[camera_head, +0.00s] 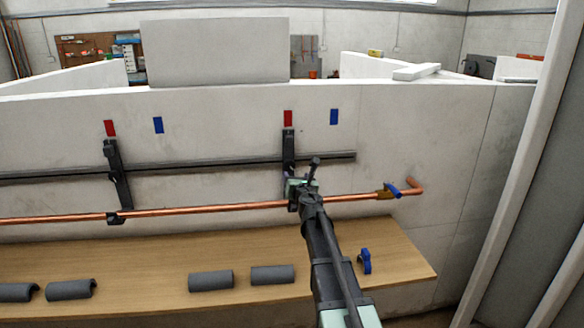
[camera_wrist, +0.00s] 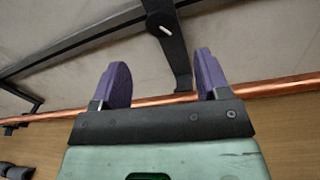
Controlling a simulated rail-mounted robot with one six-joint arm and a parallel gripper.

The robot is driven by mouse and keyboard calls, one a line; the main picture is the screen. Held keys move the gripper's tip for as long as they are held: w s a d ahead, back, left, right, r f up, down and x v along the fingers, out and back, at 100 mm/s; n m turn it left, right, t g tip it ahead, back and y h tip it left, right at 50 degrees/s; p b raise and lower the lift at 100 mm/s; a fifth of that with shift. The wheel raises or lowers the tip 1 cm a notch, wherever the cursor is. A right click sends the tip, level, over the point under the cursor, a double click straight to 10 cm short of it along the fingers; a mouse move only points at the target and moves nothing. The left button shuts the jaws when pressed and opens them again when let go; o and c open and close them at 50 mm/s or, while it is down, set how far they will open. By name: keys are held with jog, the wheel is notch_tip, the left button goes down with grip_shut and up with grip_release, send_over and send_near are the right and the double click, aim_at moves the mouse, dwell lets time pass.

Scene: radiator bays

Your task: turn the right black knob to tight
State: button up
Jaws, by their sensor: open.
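The right black bracket (camera_head: 288,145) stands on the white wall below a red tag, crossing the black rail. In the wrist view, a black knob (camera_wrist: 161,22) with a short white mark sits high on this bracket (camera_wrist: 180,65). My gripper (camera_head: 300,186) is in front of the bracket's lower part and hides some of it in the head view. In the wrist view, my gripper (camera_wrist: 161,65) has its two purple fingers apart and empty. The knob lies beyond the fingertips and is not between them. The bracket's lower end shows between the fingers.
A copper pipe (camera_head: 165,211) runs along the wall to a blue-handled valve (camera_head: 390,189). A left black bracket (camera_head: 119,178) stands farther left. The wooden bench (camera_head: 150,262) holds grey half-shells (camera_head: 211,280) and a blue part (camera_head: 364,260).

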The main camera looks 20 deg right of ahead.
aim_at(290, 167)
jog(key=x, duration=1)
jog(key=shift+d, duration=0.1)
jog(key=shift+c, duration=0.3)
jog(key=c, duration=0.9)
jog(key=shift+o, duration=0.2)
jog(key=m, duration=0.3)
jog(key=o, duration=0.9)
jog(key=shift+s, duration=0.15)
